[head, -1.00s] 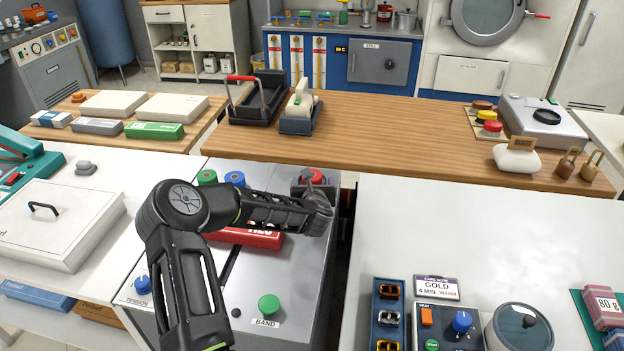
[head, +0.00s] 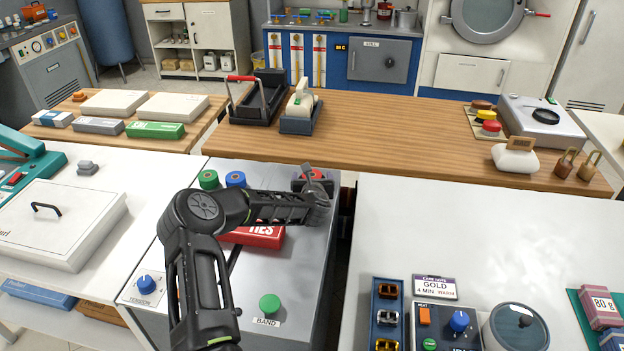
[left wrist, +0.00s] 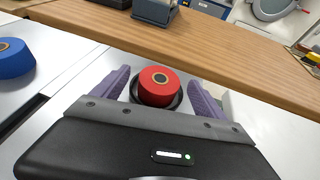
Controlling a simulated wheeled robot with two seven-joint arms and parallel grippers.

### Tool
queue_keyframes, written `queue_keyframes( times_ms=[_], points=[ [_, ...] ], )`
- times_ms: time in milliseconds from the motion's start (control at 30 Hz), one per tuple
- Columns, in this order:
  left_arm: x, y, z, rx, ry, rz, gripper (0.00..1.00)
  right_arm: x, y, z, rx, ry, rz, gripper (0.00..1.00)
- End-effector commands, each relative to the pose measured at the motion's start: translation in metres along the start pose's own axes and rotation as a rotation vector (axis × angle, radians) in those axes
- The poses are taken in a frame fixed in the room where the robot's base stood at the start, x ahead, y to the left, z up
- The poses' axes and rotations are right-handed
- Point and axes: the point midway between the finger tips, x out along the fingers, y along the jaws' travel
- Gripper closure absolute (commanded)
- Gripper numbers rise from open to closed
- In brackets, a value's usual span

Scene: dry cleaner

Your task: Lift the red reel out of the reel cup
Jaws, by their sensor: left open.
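The red reel (left wrist: 158,84) sits in the dark round reel cup (left wrist: 178,101) on the grey machine top. In the left wrist view it lies between the two purple fingers of my left gripper (left wrist: 160,88), with a gap on each side. In the head view the red reel (head: 314,174) shows at the machine's far right corner, partly behind my left gripper (head: 318,190). My left gripper is open and holds nothing. My right gripper is not in view.
A red box (head: 262,236) lies under the forearm. The wooden counter (head: 400,140) runs just behind the machine. A dark gap separates the machine from the white table (head: 420,220).

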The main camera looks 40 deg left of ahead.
Motion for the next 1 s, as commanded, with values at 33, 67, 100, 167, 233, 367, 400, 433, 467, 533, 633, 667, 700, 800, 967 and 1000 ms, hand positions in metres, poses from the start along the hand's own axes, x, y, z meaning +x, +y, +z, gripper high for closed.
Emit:
queue_keyframes(
  times_ms=[33, 67, 100, 167, 233, 367, 400, 433, 467, 533, 633, 667, 700, 800, 967, 1000],
  points=[
    [-0.0001, 0.0001, 0.0001, 0.0, 0.0, 0.0, 0.17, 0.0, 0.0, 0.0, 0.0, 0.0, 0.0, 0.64],
    [-0.0001, 0.0001, 0.0001, 0.0, 0.0, 0.0, 0.17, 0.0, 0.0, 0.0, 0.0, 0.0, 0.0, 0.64],
    [-0.0001, 0.0001, 0.0001, 0.0, 0.0, 0.0, 0.17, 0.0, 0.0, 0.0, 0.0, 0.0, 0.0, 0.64],
    [-0.0002, 0.0001, 0.0002, 0.0, 0.0, 0.0, 0.17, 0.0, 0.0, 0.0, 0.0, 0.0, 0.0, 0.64],
    [-0.0002, 0.0001, 0.0002, 0.0, 0.0, 0.0, 0.17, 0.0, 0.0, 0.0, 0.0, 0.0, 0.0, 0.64],
    [-0.0002, 0.0001, 0.0002, 0.0, 0.0, 0.0, 0.19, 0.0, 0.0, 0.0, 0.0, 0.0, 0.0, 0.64],
    [-0.0002, 0.0001, 0.0002, 0.0, 0.0, 0.0, 0.22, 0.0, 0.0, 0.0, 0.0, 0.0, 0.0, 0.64],
    [-0.0002, 0.0001, 0.0002, 0.0, 0.0, 0.0, 0.24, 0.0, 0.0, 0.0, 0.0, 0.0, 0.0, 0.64],
    [-0.0002, 0.0001, 0.0002, 0.0, 0.0, 0.0, 0.27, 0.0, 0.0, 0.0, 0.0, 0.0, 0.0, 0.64],
    [-0.0003, 0.0001, 0.0003, 0.0, 0.0, 0.0, 0.33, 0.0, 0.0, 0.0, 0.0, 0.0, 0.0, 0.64],
    [-0.0003, 0.0001, 0.0003, 0.0, 0.0, 0.0, 0.41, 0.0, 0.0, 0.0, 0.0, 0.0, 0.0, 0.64],
    [-0.0003, 0.0001, 0.0003, 0.0, 0.0, 0.0, 0.43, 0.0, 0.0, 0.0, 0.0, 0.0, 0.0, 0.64],
    [-0.0003, 0.0001, 0.0003, 0.0, 0.0, 0.0, 0.47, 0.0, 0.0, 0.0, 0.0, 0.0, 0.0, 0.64],
    [-0.0003, 0.0001, 0.0003, 0.0, 0.0, 0.0, 0.55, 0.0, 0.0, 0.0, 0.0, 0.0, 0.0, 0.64],
    [-0.0003, 0.0001, 0.0003, 0.0, 0.0, 0.0, 0.68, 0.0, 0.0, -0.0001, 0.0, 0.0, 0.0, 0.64],
    [-0.0003, 0.0002, 0.0003, 0.0, 0.0, 0.0, 0.71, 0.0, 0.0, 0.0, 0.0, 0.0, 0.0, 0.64]
  ],
)
